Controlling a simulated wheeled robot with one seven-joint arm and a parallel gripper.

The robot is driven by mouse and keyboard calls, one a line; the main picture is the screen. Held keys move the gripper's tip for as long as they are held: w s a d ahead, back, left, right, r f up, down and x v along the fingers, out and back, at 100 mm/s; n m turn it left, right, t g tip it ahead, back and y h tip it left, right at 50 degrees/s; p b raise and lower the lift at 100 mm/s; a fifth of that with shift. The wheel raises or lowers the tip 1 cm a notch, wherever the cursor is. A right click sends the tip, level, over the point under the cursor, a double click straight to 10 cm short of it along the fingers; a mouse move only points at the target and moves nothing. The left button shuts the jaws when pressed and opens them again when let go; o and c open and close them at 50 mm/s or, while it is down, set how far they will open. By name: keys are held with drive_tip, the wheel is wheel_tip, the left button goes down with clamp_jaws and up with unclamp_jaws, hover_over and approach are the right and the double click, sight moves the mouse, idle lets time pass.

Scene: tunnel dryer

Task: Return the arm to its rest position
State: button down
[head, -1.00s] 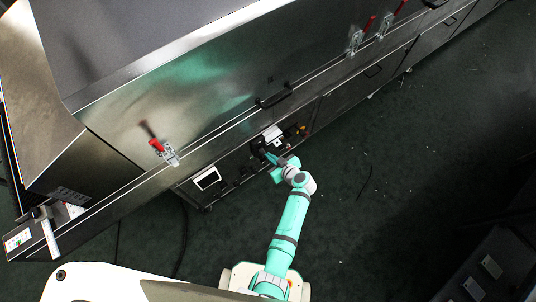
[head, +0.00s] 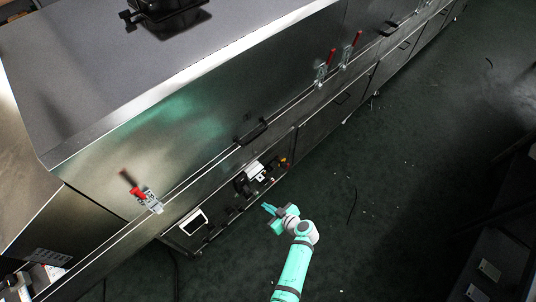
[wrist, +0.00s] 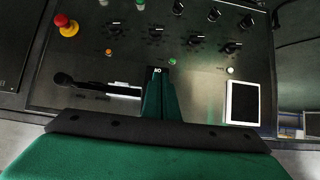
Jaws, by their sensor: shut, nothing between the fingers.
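My gripper (head: 270,208) is at the end of my teal arm, beside the lower part of the dryer and apart from it in the head view. In the wrist view its two green fingers (wrist: 160,98) are together, with nothing between them. Behind the fingers is a dark control panel (wrist: 205,75) with several black knobs, a red emergency button (wrist: 66,25) on a yellow base, a black lever handle (wrist: 90,86) and a white-framed screen (wrist: 243,103). In the head view the screen (head: 192,222) is at the panel's left.
The long steel dryer (head: 150,120) fills the left and top. Red-handled clamps (head: 147,198) and a black door handle (head: 252,132) stick out from its side. Dark floor (head: 400,190) on the right is mostly open. Dark cabinets (head: 488,270) stand at the right edge.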

drive_tip(key=s+d+r+m+t+h, duration=0.1)
drive_tip(key=s+d+r+m+h, duration=0.15)
drive_tip(key=s, duration=0.75)
drive_tip(key=s+d+r+m+t+h, duration=0.1)
drive_tip(key=s+r+m+h, duration=0.25)
drive_tip(key=s, duration=0.75)
drive_tip(key=s+a+r+m+t+h, duration=0.1)
drive_tip(key=s+r+t, duration=0.2)
drive_tip(key=r, duration=1.2)
drive_tip(key=s+r+m+t, duration=0.2)
drive_tip(key=s+r, duration=0.4)
drive_tip(key=r, duration=0.9)
drive_tip(key=shift+s+a+t+h, duration=0.15)
drive_tip(key=shift+a+t+h, duration=0.2)
drive_tip(key=shift+t+h, duration=0.05)
